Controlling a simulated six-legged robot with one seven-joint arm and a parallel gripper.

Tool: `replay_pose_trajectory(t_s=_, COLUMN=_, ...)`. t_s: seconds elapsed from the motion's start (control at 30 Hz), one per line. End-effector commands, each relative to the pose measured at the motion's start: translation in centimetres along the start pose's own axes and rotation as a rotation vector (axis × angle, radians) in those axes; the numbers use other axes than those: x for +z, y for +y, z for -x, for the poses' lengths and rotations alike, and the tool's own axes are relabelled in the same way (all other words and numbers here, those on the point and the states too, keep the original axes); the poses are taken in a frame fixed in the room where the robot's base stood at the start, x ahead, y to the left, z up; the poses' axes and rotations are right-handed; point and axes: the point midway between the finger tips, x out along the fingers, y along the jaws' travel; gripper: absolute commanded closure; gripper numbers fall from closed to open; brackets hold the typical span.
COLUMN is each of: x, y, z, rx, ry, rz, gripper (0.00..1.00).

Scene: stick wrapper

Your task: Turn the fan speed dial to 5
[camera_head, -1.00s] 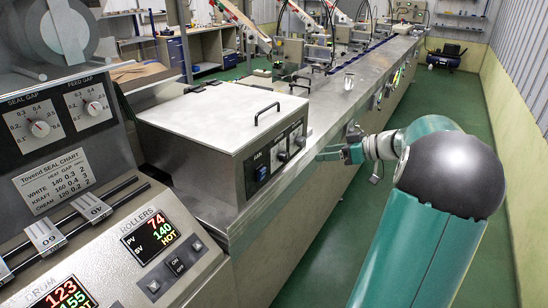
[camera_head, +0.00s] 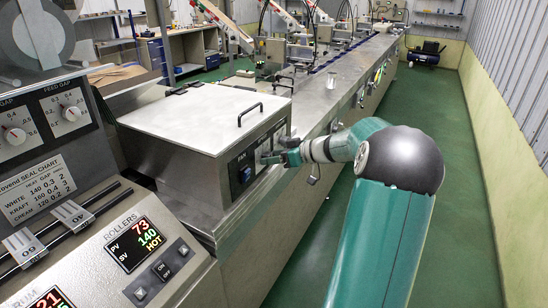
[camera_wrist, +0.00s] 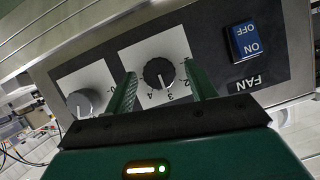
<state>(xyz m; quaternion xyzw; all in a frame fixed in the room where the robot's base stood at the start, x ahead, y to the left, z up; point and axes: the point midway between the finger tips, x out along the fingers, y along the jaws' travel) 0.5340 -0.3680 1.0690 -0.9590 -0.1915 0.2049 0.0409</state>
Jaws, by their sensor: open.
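The fan panel is on the front of a metal box (camera_head: 200,122). In the wrist view a black fan speed dial (camera_wrist: 158,73) sits on a white plate with numbers around it, 2, 3 and 4 among them. My gripper (camera_wrist: 160,82) is open, its two green fingers on either side of the black dial, with a gap to it at both sides. Whether the fingertips are level with the dial's depth I cannot tell. In the head view my gripper (camera_head: 272,157) is at the box front and hides the dial. The dial's exact setting is hard to read.
A blue FAN on/off switch (camera_wrist: 245,42) is right of the dial in the wrist view. A grey knob (camera_wrist: 84,103) on another white plate is to its left. A handle (camera_head: 250,114) stands on the box lid. Green floor lies open at the right.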

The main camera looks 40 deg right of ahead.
Motion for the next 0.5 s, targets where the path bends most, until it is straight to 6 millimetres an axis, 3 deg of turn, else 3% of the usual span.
replay_pose_trajectory(t_s=0.27, x=-0.02, y=0.03, z=-0.19, rx=0.001, ry=0.000, rz=0.000, gripper=0.44)
replay_pose_trajectory(t_s=0.5, x=-0.01, y=0.03, z=-0.16, rx=0.001, ry=0.000, rz=0.000, gripper=0.89)
